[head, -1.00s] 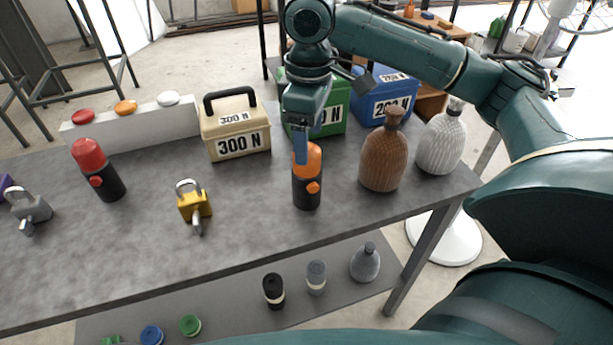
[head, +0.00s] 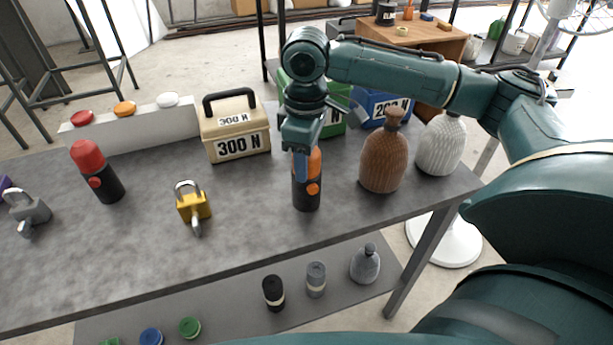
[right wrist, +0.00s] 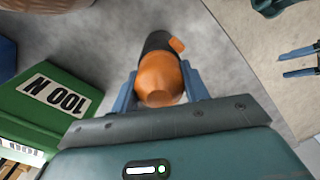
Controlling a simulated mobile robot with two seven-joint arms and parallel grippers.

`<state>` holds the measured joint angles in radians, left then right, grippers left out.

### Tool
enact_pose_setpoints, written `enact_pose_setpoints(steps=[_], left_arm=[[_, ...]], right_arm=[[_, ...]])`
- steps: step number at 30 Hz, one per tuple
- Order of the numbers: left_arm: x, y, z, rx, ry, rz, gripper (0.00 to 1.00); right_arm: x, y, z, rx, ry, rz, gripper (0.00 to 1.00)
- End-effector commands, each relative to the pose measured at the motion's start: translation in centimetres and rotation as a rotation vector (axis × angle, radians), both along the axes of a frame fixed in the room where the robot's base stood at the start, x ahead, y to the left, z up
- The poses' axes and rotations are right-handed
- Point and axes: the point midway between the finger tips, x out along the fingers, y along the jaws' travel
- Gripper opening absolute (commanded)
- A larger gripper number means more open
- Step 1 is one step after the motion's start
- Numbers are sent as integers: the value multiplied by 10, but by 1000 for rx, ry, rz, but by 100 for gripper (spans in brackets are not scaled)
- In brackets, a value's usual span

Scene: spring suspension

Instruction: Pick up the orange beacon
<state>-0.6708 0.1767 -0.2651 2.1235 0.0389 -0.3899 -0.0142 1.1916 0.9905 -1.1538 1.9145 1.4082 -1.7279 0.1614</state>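The orange beacon (head: 308,191) stands upright on the grey table, with a black body, an orange top and an orange button. My right gripper (head: 302,165) is over its top from above, and a blue finger covers part of the orange top. In the right wrist view the beacon's orange top (right wrist: 158,78) lies between the two blue fingers of my right gripper (right wrist: 159,88), one on each side. The fingers are apart around the top; a firm grip cannot be made out.
A brown ribbed bottle (head: 384,158) and a white one (head: 440,145) stand right of the beacon. A beige 300 N case (head: 236,143) is behind left. A yellow padlock (head: 193,204) and a red beacon (head: 97,172) are further left. The front table edge is near.

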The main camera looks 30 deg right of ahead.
Motion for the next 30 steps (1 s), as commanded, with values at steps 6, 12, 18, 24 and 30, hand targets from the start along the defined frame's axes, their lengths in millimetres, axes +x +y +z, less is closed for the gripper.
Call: enact_pose_setpoints(steps=[6, 12, 18, 24, 30], left_arm=[[0, 0, 0, 3, 0, -2, 70], [-1, 1, -1, 8, 0, -7, 70], [-1, 2, -1, 10, -1, -9, 70], [-1, 2, 1, 10, -1, -9, 70], [-1, 2, 4, 15, -3, -10, 70]], right_arm=[[0, 0, 0, 0, 0, 0, 27], [0, 0, 0, 0, 0, 0, 11], [0, 0, 1, 1, -1, 0, 5], [1, 0, 10, 1, -4, 0, 5], [1, 1, 48, 2, -5, 1, 5]])
